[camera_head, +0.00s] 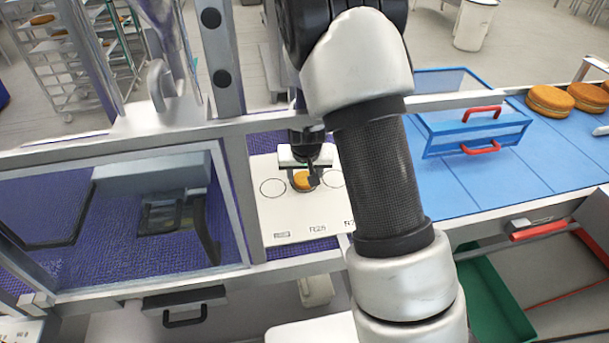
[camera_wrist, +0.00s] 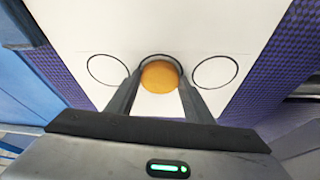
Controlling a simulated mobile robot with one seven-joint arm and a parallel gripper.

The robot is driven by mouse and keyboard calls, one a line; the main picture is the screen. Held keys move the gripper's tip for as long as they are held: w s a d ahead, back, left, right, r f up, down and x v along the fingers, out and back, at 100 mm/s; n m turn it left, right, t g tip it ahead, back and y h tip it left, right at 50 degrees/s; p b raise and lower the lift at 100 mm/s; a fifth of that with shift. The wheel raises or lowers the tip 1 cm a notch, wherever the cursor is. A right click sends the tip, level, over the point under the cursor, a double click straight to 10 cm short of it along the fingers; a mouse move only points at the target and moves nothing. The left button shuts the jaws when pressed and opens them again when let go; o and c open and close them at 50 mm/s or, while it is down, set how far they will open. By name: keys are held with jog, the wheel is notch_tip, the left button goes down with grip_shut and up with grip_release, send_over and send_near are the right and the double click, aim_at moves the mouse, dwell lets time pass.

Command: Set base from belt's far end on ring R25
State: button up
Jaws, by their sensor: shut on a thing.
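A round golden-brown base (camera_head: 301,181) is between the fingers of my gripper (camera_head: 306,172) above the white board (camera_head: 280,222). My gripper is shut on it. In the wrist view the base (camera_wrist: 160,77) sits between my fingertips (camera_wrist: 159,86), over the middle ring (camera_wrist: 158,55). Part of that ring's outline shows past the base; the rest is hidden. A left ring (camera_wrist: 107,70) and a right ring (camera_wrist: 215,71) are empty. Printed labels on the board's front are small; one looks like R26 or R28, another is partly hidden by my arm. Whether the base touches the board is unclear.
Purple textured belt surface (camera_head: 262,142) surrounds the board. A clear-sided guard (camera_head: 150,215) stands to its left. A blue counter (camera_head: 470,190) with a blue frame and red handles (camera_head: 481,148) lies right, with several filled rounds (camera_head: 550,101) at its far end.

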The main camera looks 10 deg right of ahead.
jog(key=shift+f, duration=0.15)
jog(key=o, duration=0.7)
jog(key=shift+o, duration=0.2)
jog(key=shift+r, duration=0.4)
jog(key=v, duration=1.1)
jog(key=shift+s+r, duration=0.2)
jog(key=shift+r, duration=0.1)
